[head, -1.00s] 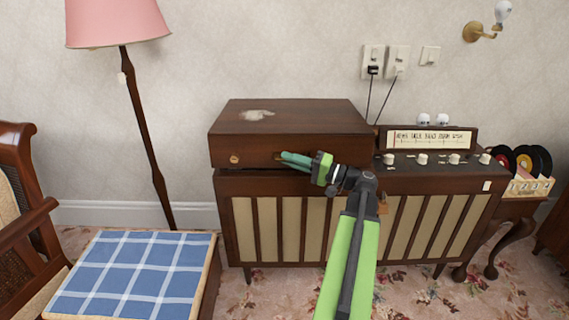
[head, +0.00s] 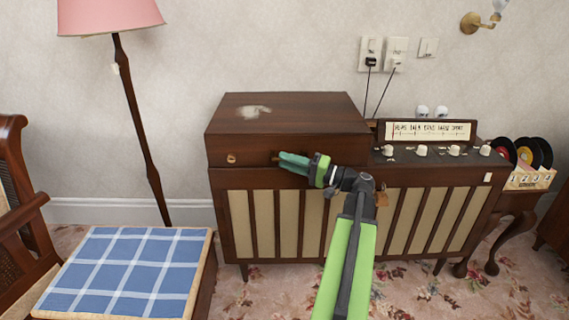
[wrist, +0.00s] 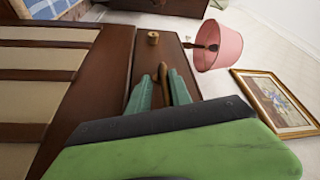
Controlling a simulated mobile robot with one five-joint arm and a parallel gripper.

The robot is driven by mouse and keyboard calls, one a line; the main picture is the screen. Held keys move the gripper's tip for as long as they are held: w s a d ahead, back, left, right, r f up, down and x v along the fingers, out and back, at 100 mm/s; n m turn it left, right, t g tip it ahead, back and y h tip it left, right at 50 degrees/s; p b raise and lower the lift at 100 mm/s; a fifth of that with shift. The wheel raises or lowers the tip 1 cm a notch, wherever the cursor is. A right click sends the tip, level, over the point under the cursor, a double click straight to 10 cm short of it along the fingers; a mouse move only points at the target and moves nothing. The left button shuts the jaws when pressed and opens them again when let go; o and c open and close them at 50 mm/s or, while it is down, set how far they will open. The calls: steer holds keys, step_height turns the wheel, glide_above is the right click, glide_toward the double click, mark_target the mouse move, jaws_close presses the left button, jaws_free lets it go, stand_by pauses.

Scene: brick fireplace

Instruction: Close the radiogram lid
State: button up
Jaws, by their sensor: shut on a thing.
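The radiogram (head: 345,205) is a dark wooden cabinet with slatted cloth panels. Its lid (head: 310,112), at the left of its top, lies level with a pale worn patch on it. I see no clear gap between the lid's front edge and the cabinet. My gripper (head: 281,162) is at the lid's front face, right of a small brass knob (head: 231,159). In the wrist view the teal fingers (wrist: 163,78) are shut on the lid's wooden handle (wrist: 176,83). The lid's front (wrist: 150,58) and knob (wrist: 153,38) also show there. The fingers partly hide the handle.
The dial and control knobs (head: 425,150) are right of the lid. A record rack (head: 530,178) stands on a small table at the far right. A pink lamp (head: 110,15), a checked blue seat (head: 130,270) and a wooden chair (head: 20,225) are at the left.

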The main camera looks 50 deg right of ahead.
steer(key=b+v, duration=0.2)
steer(key=v, duration=1.5)
steer(key=shift+s, duration=0.2)
